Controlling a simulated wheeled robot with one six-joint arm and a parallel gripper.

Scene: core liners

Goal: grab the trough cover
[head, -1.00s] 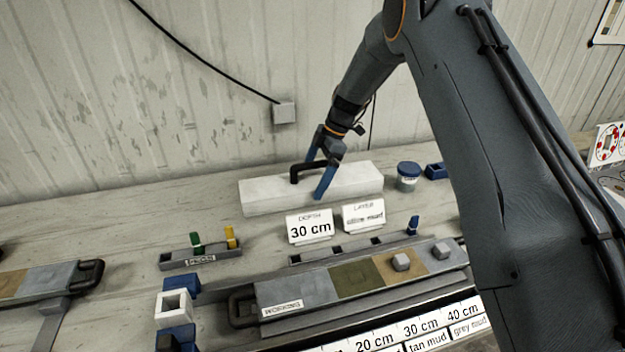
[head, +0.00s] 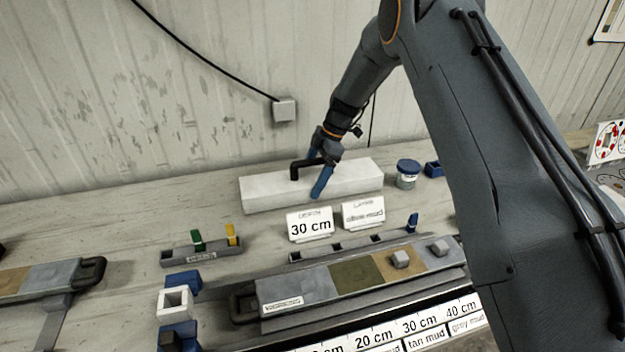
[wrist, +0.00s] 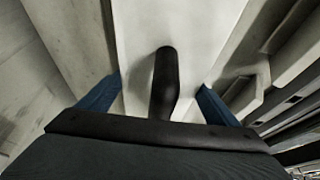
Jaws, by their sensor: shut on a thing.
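The trough cover (head: 262,194) is a long white block lying on the bench near the wall. A black bar handle (head: 297,169) stands on its top. My gripper (head: 313,180), with blue fingers, is down at the cover, one finger on each side of the handle. In the wrist view the handle (wrist: 166,75) runs between the blue fingers over the white top of the cover (wrist: 200,25). The cover looks level on the bench.
Signs reading "30 cm" (head: 310,228) and "olive mud" (head: 363,215) stand in front of the cover. A blue-lidded jar (head: 407,180) is close to its right end. A core tray (head: 300,285) with coloured sections lies nearer. A peg rack (head: 185,257) is at left.

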